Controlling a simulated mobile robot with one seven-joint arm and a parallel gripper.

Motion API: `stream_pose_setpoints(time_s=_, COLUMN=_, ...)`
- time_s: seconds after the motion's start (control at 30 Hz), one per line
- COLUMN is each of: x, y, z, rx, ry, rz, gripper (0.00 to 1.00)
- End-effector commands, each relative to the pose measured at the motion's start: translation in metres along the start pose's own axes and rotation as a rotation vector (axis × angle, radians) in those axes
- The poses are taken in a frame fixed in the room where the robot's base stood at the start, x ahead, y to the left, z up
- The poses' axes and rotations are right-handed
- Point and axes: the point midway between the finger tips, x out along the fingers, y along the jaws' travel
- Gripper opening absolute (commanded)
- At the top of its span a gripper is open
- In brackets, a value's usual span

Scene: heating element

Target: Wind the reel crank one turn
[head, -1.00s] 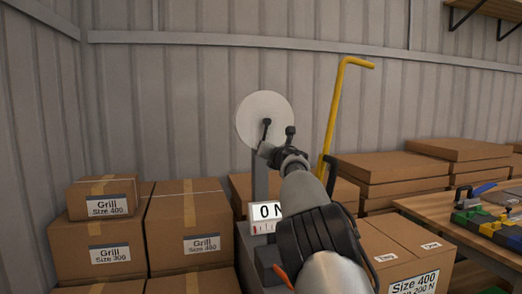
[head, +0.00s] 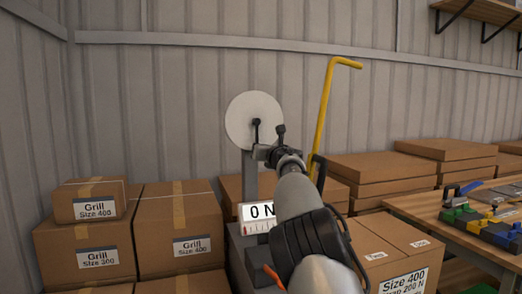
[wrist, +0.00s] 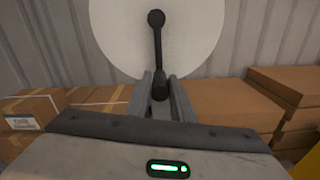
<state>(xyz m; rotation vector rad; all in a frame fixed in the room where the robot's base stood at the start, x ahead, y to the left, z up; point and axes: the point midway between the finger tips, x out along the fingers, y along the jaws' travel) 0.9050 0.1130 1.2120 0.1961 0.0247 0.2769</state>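The reel (head: 240,108) is a pale disc on a grey post with a dark crank (head: 256,130) on its face. In the wrist view the crank arm (wrist: 157,50) hangs down from the hub to its dark handle (wrist: 160,92). My gripper (wrist: 161,82) has one finger on each side of the handle. The gaps are too narrow to tell whether the fingers touch it. In the head view my gripper (head: 261,152) is at the lower end of the crank, in front of the disc's lower edge.
Grill boxes (head: 180,225) are stacked at the left. More cartons (head: 375,170) stand at the right. A yellow bent bar (head: 326,110) rises to the right of the reel. A workbench (head: 425,208) with tools is at far right. A corrugated wall is behind.

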Motion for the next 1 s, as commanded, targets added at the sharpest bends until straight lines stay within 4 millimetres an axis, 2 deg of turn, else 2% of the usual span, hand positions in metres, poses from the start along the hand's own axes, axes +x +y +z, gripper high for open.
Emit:
stream_pose_setpoints(time_s=0.03, x=-0.001, y=0.000, z=0.004, rx=-0.001, ry=-0.004, rz=0.000, gripper=0.30)
stream_pose_setpoints(time_s=0.1, x=-0.001, y=0.000, z=0.003, rx=-0.001, ry=-0.003, rz=0.000, gripper=0.37)
stream_pose_setpoints(time_s=0.37, x=0.000, y=0.000, z=0.000, rx=-0.001, ry=0.001, rz=0.001, gripper=0.37)
stream_pose_setpoints(time_s=0.53, x=-0.010, y=0.000, z=-0.003, rx=0.000, ry=0.000, rz=0.002, gripper=0.37)
stream_pose_setpoints(time_s=0.67, x=-0.029, y=0.000, z=-0.005, rx=0.002, ry=-0.001, rz=0.001, gripper=0.37)
stream_pose_setpoints(time_s=1.0, x=-0.097, y=0.001, z=0.001, rx=0.003, ry=0.000, rz=0.001, gripper=0.37)
